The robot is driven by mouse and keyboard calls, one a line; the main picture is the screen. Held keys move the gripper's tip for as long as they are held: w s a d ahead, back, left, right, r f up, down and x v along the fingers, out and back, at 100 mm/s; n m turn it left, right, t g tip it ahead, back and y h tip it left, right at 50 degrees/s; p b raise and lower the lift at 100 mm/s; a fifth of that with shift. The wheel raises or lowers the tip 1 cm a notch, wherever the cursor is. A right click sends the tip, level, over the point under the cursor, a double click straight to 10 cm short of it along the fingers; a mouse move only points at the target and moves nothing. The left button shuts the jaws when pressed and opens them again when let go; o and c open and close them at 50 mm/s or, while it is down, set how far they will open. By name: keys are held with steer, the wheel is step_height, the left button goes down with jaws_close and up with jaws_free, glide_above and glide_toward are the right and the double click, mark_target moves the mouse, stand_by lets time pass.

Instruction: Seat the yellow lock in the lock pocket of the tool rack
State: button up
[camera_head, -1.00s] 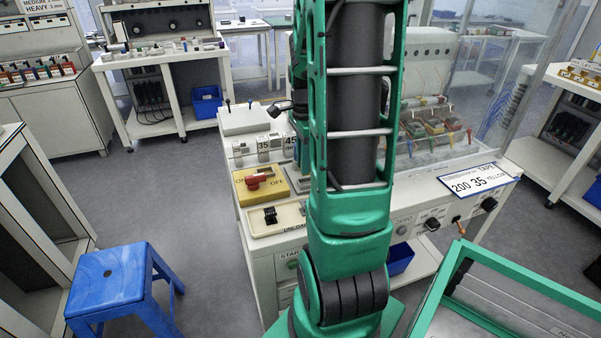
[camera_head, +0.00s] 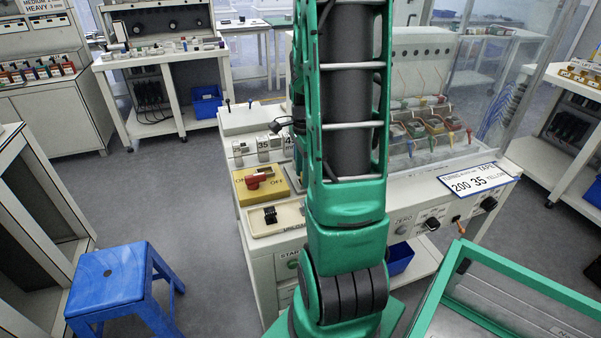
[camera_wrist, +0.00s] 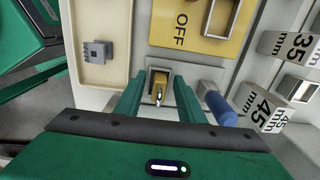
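The yellow lock (camera_wrist: 160,78) shows in the wrist view between my fingers, with its metal part towards the camera. It appears to sit within a small grey-edged pocket (camera_wrist: 150,69); how deep it sits cannot be told. My gripper (camera_wrist: 158,86) is open, with one green finger on each side of the lock and visible gaps beside it. In the head view my arm hides the gripper, the lock and the pocket.
A yellow OFF panel (camera_wrist: 178,38) and a cream tray with a small grey part (camera_wrist: 97,52) lie beyond the fingers. A blue cylinder (camera_wrist: 220,109) and blocks marked 35 and 45 (camera_wrist: 263,108) stand close on the right. A blue stool (camera_head: 112,278) stands at left.

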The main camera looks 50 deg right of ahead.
step_height(320, 180, up, 11)
steer(key=shift+r, duration=0.1)
steer(key=s+a+n, duration=1.4)
steer(key=a+n, duration=0.2)
steer(key=n, duration=0.2)
steer(key=shift+a, duration=0.25)
steer(key=shift+w, duration=0.1)
steer(key=shift+w+f, duration=0.2)
steer(key=shift+w, duration=0.4)
